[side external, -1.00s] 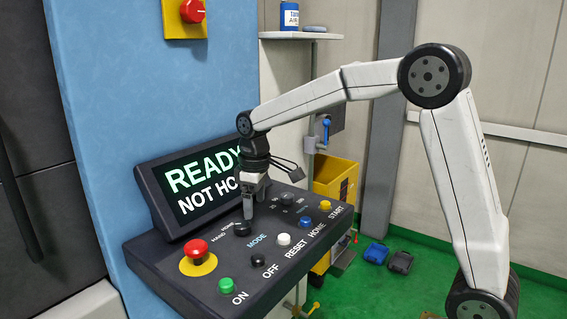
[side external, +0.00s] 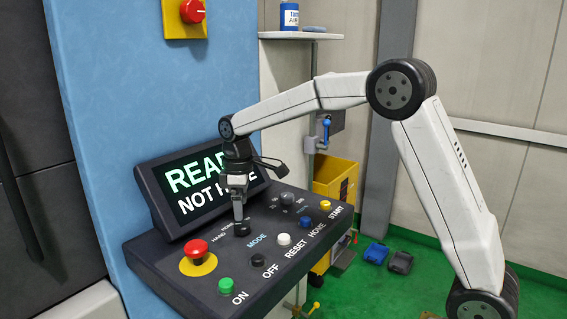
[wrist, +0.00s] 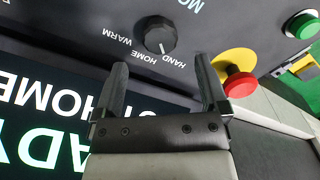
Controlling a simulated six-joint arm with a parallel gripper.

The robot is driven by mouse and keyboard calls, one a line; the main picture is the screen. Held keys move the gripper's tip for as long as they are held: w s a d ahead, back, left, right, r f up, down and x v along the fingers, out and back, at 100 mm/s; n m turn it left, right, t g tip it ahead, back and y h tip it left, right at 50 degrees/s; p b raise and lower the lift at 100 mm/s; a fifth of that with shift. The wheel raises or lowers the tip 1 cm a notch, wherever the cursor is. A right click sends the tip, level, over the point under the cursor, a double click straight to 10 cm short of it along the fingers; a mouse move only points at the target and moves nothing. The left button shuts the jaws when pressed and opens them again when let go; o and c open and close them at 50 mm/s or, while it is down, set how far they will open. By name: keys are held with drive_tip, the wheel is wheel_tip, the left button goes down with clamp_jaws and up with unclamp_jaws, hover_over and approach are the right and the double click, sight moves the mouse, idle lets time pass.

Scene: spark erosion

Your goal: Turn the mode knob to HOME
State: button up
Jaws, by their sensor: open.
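The mode knob (wrist: 160,35) is round, black and ribbed, with a white pointer mark that points nearest the HAND label. HOME and WARM are printed beside it. In the side view the knob (side external: 242,229) sits on the sloped panel below the screen. My gripper (wrist: 162,66) is open and empty, its two fingers apart. In the wrist view the knob lies just beyond the fingertips, not between them. In the side view my gripper (side external: 239,217) points down just above the knob; the exact gap cannot be told.
The screen (side external: 190,205) behind the knob reads READY and NOT HOME, partly hidden by my gripper. A red emergency button (side external: 197,250) stands left of the knob. Several coloured buttons line the panel's front, and another black knob (side external: 287,199) is to the right.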

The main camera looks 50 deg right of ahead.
sight(242, 224)
drive_tip(key=shift+f, duration=2.55)
clamp_jaws()
